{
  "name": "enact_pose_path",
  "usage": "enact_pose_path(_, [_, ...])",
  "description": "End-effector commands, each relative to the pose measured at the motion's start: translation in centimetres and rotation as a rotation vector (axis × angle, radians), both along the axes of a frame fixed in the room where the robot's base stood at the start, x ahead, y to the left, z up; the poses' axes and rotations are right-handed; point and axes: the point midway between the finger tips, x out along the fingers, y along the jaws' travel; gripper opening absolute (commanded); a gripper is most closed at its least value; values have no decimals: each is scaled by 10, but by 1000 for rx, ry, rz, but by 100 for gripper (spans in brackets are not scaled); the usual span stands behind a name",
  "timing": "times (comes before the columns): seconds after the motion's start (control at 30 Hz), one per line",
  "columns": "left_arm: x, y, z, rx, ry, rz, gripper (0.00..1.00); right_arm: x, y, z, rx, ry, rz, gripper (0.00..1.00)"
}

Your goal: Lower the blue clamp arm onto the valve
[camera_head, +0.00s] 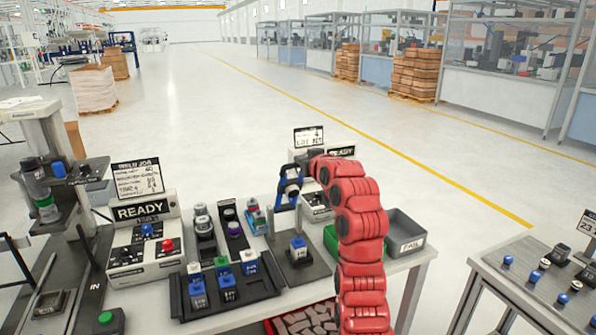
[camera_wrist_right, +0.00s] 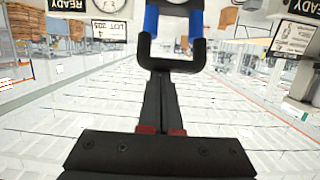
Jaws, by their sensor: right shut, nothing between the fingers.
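The blue clamp arm (camera_head: 290,186) stands raised above its dark fixture plate (camera_head: 318,267) in the head view. A valve (camera_head: 298,246) with a blue-and-white body sits upright on that plate, below the clamp. My right gripper (camera_head: 304,170) is at the upper part of the clamp arm, partly hidden by my red arm. In the right wrist view, the gripper (camera_wrist_right: 159,76) is shut and empty. Its fingertips are close to the clamp's black U-shaped handle (camera_wrist_right: 171,65) with blue sides; I cannot tell whether they touch. My left gripper is not in view.
A black tray (camera_head: 265,291) of several valves is at front left of the fixture. Racks with parts (camera_head: 204,226) and a READY control box (camera_head: 144,255) stand further left. A grey FAIL bin (camera_head: 405,232) is at the right, beside a green bin (camera_head: 331,238).

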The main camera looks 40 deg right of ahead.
Motion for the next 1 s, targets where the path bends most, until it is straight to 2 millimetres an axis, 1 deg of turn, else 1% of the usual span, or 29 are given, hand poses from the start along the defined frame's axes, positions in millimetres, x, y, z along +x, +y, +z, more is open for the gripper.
enact_pose_path(0.03, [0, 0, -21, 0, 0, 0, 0, -8, 1, -22, -7, -37, -1, 0])
enact_pose_path(0.17, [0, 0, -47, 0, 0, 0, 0, -30, 6, -38, -37, -159, -2, 0])
enact_pose_path(0.27, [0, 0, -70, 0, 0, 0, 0, -46, 11, -55, -57, -251, -1, 0])
enact_pose_path(0.37, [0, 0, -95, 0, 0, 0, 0, -62, 14, -73, -77, -342, -1, 0])
enact_pose_path(0.47, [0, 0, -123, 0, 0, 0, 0, -76, 18, -91, -102, -435, 0, 0])
enact_pose_path(0.5, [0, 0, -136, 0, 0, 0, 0, -81, 19, -100, -111, -472, -1, 0])
enact_pose_path(0.57, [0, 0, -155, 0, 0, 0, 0, -88, 21, -112, -123, -527, 0, 0])
enact_pose_path(0.7, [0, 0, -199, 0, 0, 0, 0, -102, 25, -140, -155, -656, 1, 0])
enact_pose_path(0.8, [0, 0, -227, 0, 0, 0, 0, -109, 26, -159, -175, -743, -1, 0])
enact_pose_path(0.9, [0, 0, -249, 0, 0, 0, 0, -114, 28, -176, -195, -817, 1, 0])
enact_pose_path(1.0, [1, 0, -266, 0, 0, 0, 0, -119, 28, -186, -196, -818, -1, 0])
